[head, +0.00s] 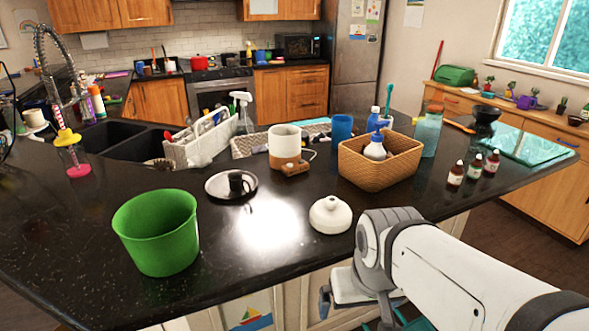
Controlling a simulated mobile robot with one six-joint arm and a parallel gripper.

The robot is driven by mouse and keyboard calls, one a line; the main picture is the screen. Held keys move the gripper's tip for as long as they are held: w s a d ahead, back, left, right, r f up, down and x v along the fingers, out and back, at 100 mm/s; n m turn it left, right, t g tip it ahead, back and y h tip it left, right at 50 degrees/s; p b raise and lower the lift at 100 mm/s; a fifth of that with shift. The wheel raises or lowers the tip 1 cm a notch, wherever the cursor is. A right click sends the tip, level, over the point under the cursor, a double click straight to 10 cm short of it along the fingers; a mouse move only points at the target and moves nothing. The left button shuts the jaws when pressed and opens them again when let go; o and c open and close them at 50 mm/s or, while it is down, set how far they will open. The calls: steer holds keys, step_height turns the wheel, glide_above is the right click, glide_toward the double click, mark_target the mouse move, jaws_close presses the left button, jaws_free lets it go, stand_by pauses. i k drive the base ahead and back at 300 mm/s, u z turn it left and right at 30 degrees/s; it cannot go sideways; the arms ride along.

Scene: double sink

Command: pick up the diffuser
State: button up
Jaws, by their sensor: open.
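A white cylinder with a wooden base, which looks like the diffuser (284,143), stands upright on the dark counter near the middle of the head view. A cable seems to come from its base. A white dome with a small knob on top (330,216), perhaps its cover, sits apart from it, closer to the counter's front edge. My gripper (335,300) is low in front of the counter edge, below and right of the diffuser and well apart from it. It is open and holds nothing that I can see; its fingers are partly hidden.
A wicker basket (377,171) with bottles stands right of the diffuser. A round plate (221,193) with a black cup, a white caddy (187,154) and a green bucket (160,235) are left. Small brown bottles (474,166) stand far right. The front counter is partly clear.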

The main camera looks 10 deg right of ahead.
mark_target(285, 140)
steer(key=u, duration=0.8)
steer(key=k, duration=1.2)
steer(key=z, duration=0.9)
steer(key=i, duration=1.3)
steer(key=u, duration=0.7)
